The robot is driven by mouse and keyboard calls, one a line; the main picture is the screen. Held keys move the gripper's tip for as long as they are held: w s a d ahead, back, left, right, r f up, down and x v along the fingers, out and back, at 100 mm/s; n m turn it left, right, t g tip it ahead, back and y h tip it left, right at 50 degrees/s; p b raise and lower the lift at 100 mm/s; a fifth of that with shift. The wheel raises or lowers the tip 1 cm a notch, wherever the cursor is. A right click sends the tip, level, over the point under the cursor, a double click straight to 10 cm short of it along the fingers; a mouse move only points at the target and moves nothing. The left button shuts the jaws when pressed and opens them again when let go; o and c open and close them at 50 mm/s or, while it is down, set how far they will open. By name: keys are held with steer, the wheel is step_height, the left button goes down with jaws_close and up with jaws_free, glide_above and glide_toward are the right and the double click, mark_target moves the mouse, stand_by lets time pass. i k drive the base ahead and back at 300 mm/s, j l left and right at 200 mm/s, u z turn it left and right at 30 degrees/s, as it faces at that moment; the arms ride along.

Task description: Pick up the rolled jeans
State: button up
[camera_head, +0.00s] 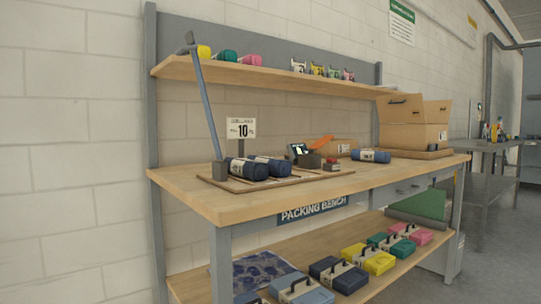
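Two dark navy rolls (248,169) and (275,167), which look like rolled jeans with pale bands, lie side by side on a flat brown board (285,180) at the left of the packing bench top (190,187). A third blue roll (370,156) with a pale label lies apart, farther right on the bench, near an open cardboard box. My gripper is not in view.
A sign reading 10 (241,128) stands behind the rolls; a slanted grey post (207,108) rises left of them. A small device (300,151) and the open cardboard box (413,135) stand rightward.

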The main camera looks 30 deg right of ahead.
mark_target(365, 154)
steer(key=i+z, duration=0.15)
steer(key=z, duration=0.25)
steer(key=i+j+z, duration=0.1)
steer(key=z, duration=0.35)
steer(key=i+j+z, duration=0.15)
steer(key=z, duration=0.25)
